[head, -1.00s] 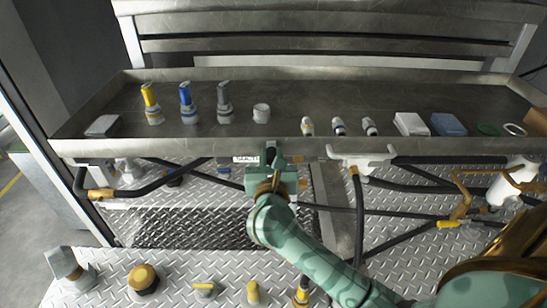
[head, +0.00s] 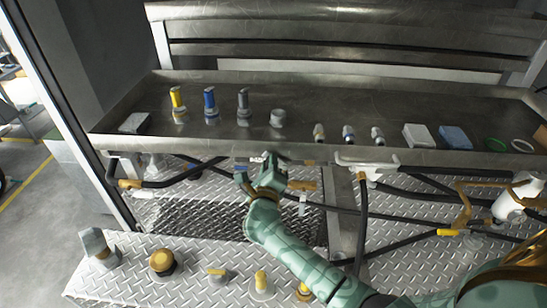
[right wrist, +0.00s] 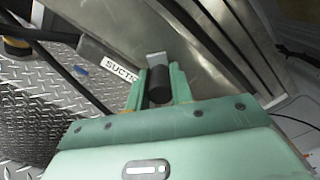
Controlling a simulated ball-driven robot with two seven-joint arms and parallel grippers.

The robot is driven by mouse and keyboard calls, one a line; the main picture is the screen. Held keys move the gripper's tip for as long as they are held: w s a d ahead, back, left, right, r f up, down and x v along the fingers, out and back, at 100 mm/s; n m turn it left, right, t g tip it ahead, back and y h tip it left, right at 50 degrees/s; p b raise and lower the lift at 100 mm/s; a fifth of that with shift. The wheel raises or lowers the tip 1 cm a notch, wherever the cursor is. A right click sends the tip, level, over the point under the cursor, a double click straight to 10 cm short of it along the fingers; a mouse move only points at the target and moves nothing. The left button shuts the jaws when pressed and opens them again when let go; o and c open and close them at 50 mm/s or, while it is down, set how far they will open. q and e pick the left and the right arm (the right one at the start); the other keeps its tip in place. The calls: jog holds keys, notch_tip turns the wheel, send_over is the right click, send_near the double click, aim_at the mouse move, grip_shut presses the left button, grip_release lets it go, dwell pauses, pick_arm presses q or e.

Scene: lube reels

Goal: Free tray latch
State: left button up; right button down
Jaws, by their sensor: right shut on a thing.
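The long grey metal tray (head: 330,140) spans the head view, its front edge facing me. My right gripper (head: 264,166) is at the underside of that front edge, left of the tray's middle. In the right wrist view, the gripper (right wrist: 157,88) is shut with its two green fingers on either side of a black cylindrical latch knob (right wrist: 158,86). A small bare metal tab (right wrist: 156,59) shows just beyond the knob. Whether the latch is engaged cannot be told. My left gripper is not in view.
On the tray stand yellow (head: 178,102), blue (head: 211,104) and grey (head: 243,106) capped fittings, small bottles, a white box (head: 417,136) and a blue box (head: 455,137). Black hoses hang below. A diamond-plate step (head: 130,275) holds several fittings in front.

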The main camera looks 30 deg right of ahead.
jog(key=n, duration=0.2)
jog(key=f+n+p, duration=0.1)
jog(key=shift+w+a, duration=0.2)
jog(key=shift+a, duration=0.05)
jog(key=shift+f+n+p, duration=0.4)
jog(key=shift+f+n, duration=0.3)
jog(key=shift+n, duration=0.75)
jog(key=shift+f+n+p, duration=0.45)
jog(key=shift+f+n, duration=0.2)
jog(key=shift+n, duration=0.85)
jog(key=shift+f+n+p, duration=0.4)
jog(key=shift+f+n, duration=0.3)
jog(key=shift+n, duration=0.75)
jog(key=c, duration=1.2)
grip_release()
jog(key=shift+f, duration=0.1)
jog(key=shift+c, duration=0.2)
jog(key=shift+a, duration=0.1)
